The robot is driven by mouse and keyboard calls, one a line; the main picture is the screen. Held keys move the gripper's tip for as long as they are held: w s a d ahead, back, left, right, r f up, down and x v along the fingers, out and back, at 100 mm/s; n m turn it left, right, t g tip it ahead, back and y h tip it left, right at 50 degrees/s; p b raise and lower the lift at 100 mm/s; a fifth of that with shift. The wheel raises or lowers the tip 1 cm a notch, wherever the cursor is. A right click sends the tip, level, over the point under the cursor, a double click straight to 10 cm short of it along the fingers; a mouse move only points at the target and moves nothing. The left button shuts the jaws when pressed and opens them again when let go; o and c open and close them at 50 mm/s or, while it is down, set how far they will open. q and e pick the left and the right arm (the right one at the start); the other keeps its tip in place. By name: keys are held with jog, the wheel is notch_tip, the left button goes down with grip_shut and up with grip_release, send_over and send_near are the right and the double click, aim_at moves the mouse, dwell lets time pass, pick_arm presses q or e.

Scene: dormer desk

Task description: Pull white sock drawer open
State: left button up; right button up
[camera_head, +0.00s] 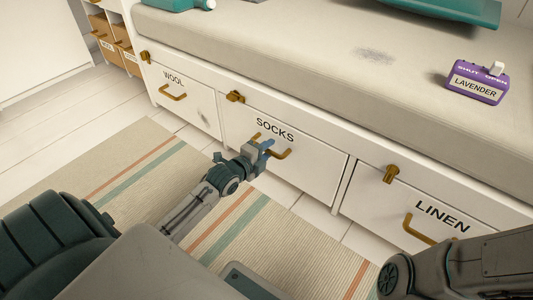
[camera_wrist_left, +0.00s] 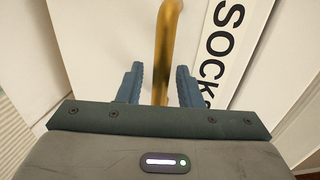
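The white sock drawer (camera_head: 312,166), labelled SOCKS, is the middle front in the white bench. It looks closed, about level with the fronts beside it. Its brass handle (camera_head: 284,153) is below the label. My left gripper (camera_head: 264,146) is at the left part of this handle. In the left wrist view the brass handle (camera_wrist_left: 164,50) runs between the two blue fingers of my left gripper (camera_wrist_left: 158,84), with gaps on both sides, so the gripper is open around it. My right arm (camera_head: 465,268) enters at lower right; its gripper is not in view.
White drawers labelled WOOL (camera_head: 180,95) and LINEN (camera_head: 430,215) flank the sock drawer. Brass latches, one of them (camera_head: 235,97) at the sock drawer's upper left, sit along the bench. A purple lavender box (camera_head: 478,84) stands on the cushion (camera_head: 300,50). A striped rug (camera_head: 130,165) covers the floor in front.

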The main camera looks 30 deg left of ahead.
pick_arm(q)
grip_shut()
